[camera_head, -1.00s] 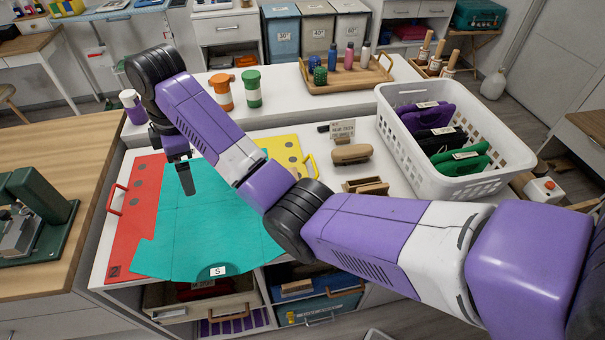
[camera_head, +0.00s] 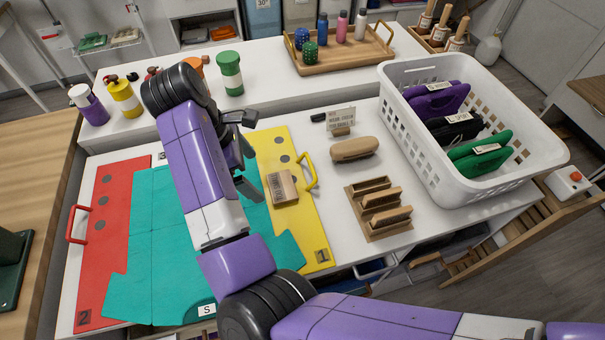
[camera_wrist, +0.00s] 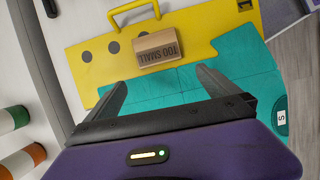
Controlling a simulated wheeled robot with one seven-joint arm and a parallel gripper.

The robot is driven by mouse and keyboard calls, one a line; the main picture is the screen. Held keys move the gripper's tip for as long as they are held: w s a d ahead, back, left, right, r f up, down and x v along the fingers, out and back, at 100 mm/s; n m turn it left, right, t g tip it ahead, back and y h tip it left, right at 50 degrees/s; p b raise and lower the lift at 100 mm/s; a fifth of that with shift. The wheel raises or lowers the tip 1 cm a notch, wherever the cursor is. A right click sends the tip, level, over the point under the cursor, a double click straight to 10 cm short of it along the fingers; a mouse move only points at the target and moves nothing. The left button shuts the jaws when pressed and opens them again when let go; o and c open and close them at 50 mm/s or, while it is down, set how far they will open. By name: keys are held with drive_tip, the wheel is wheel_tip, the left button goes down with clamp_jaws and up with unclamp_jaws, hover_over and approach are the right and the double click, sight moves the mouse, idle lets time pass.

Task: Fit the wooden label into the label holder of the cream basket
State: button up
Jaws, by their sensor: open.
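A wooden block marked "TOO SMALL" (camera_head: 282,187) lies on the yellow board; it looks like the label. In the wrist view the block (camera_wrist: 158,48) lies just beyond the fingertips, roughly centred between them. My gripper (camera_head: 250,155) is open and empty, over the teal cloth to the left of the block. In the wrist view my gripper (camera_wrist: 162,78) shows both fingers spread, not touching the block. The cream basket and its label holder are not identifiable now; the counter's front and my arm hide much of the cubbies below.
A wooden slotted rack (camera_head: 379,224) and a brown brush-like piece (camera_head: 354,149) sit to the right. A white perforated basket (camera_head: 400,88) holds bags. The yellow board (camera_head: 312,240) has a raised handle. Bottles (camera_head: 124,98) stand behind. White counter between board and rack is clear.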

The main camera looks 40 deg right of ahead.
sight(279, 186)
drive_tip(key=d, duration=0.2)
drive_tip(key=shift+s+d+h, duration=0.25)
drive_tip(key=shift+d+h, duration=0.05)
drive_tip(key=shift+h, duration=0.1)
drive_tip(key=shift+b+x, duration=0.45)
drive_tip(key=shift+x, duration=0.45)
drive_tip(key=shift+a+x, duration=0.15)
drive_tip(key=shift+x, duration=1.15)
drive_tip(key=shift+a+x, duration=0.1)
drive_tip(key=shift+x, duration=1.25)
drive_tip(key=shift+s+f, duration=0.1)
drive_tip(key=shift+s, duration=0.1)
drive_tip(key=shift+c, duration=0.4)
drive_tip(key=c, duration=1.4)
drive_tip(key=shift+o, duration=0.2)
